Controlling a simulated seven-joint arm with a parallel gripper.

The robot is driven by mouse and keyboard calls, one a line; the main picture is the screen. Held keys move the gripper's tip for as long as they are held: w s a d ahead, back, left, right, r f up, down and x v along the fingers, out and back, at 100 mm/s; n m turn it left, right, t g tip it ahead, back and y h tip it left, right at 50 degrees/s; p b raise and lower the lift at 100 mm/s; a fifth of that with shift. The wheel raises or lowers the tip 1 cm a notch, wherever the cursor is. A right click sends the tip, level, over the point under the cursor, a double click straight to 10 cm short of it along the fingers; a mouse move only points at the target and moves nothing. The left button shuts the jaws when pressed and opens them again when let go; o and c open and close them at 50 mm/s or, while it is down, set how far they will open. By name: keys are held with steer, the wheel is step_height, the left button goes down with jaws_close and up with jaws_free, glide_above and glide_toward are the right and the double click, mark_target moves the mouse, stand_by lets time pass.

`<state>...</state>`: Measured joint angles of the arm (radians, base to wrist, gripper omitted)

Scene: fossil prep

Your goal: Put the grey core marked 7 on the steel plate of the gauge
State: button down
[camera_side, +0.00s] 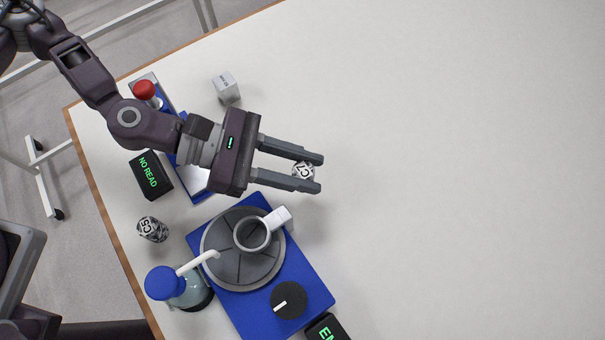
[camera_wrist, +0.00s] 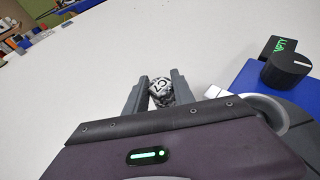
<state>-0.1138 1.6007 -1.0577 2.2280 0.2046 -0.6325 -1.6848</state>
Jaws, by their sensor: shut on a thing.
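The grey speckled core marked C7 (camera_side: 303,170) is between the fingertips of my gripper (camera_side: 311,173), which is shut on it. In the wrist view the core (camera_wrist: 161,92) sits between the two fingers with its mark showing. The gauge (camera_side: 172,127) is a blue base with a red knob, mostly under my arm and wrist. Its bare steel plate (camera_side: 196,184) shows partly, left of the gripper body; the rest is hidden. The core is to the right of the gauge, apart from it. How high it is held is hard to tell.
A black display (camera_side: 151,174) reads NO READ. A core marked C5 (camera_side: 152,229) lies left. A blue machine (camera_side: 312,277) with a round grey plate and black knob stands below my gripper, beside a blue-capped bottle (camera_side: 172,285). A grey block (camera_side: 227,87) is above. The right table is clear.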

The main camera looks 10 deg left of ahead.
steer(key=shift+f, duration=1.85)
steer(key=shift+f, duration=0.2)
steer(key=c, duration=1.1)
jaws_free()
steer(key=shift+o, duration=0.2)
steer(key=shift+o, duration=0.5)
steer(key=v, duration=0.7)
steer(key=shift+r, duration=0.2)
